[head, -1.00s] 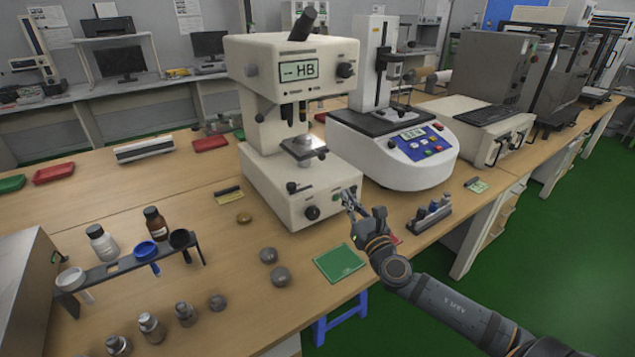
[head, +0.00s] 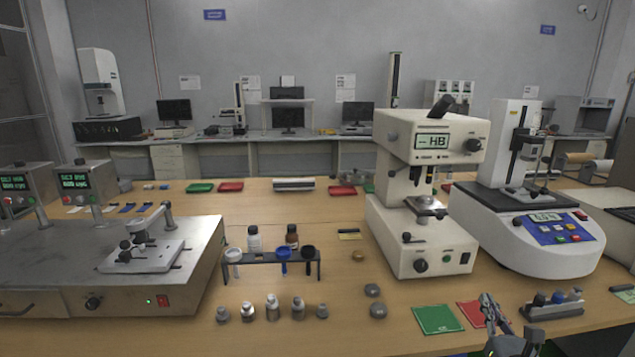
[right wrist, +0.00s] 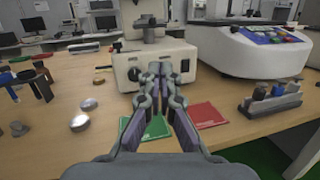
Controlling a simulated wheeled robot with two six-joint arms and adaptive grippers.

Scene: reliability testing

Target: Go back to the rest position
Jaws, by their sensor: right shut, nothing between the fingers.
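My right gripper (head: 490,302) is at the lower right of the head view, near the front edge of the wooden table (head: 340,330). In the right wrist view its fingers (right wrist: 160,72) are together and empty. It is apart from the cream hardness tester (head: 425,190) with the "HB" display, which stands behind it. A green pad (head: 437,320) and a red pad (head: 474,312) lie on the table close to it, partly covered by the fingers in the wrist view. My left gripper is not in the head view.
A blue-fronted machine (head: 550,245) stands right of the tester. A small dark holder (head: 553,309) sits at the front right. A rack (head: 270,258) with bottles and several metal pieces (head: 272,308) stands centre left. A large grey machine (head: 160,262) fills the left.

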